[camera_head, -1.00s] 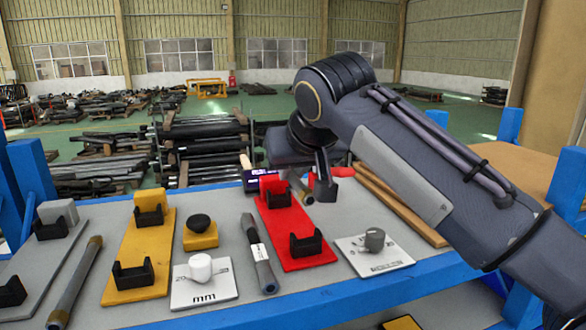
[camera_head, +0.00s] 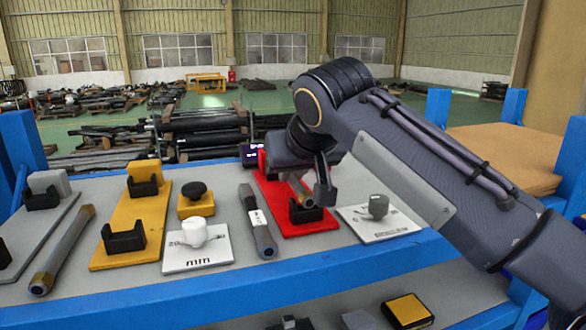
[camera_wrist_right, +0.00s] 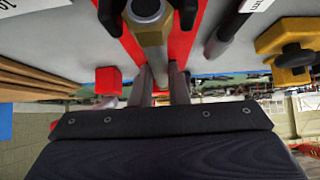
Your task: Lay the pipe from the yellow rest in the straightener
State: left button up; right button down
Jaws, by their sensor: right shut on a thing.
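My right gripper (camera_head: 314,192) is shut on a grey pipe with a brass-coloured end (camera_head: 302,192), over a red stand (camera_head: 268,190) with black cradles. In the right wrist view the pipe (camera_wrist_right: 152,45) lies between the two fingers (camera_wrist_right: 160,88), and its end shows between the prongs of a black cradle. The pipe's end is just above the front cradle (camera_head: 306,213); I cannot tell whether they touch. The gripper hides the back of the red stand. The yellow rest (camera_head: 155,215) has two black cradles and is empty. My left gripper is not in view. No part is labelled as the straightener.
White plates with knobs (camera_head: 196,255) (camera_head: 385,222) and a yellow block with a black knob (camera_head: 195,205) stand nearby. A blue rail (camera_head: 270,270) runs along the front.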

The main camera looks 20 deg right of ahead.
dwell(0.4)
jog(key=c, duration=1.3)
grip_release()
jog(key=shift+s+r, duration=0.1)
jog(key=v, duration=0.7)
jog(key=shift+s+r, duration=0.25)
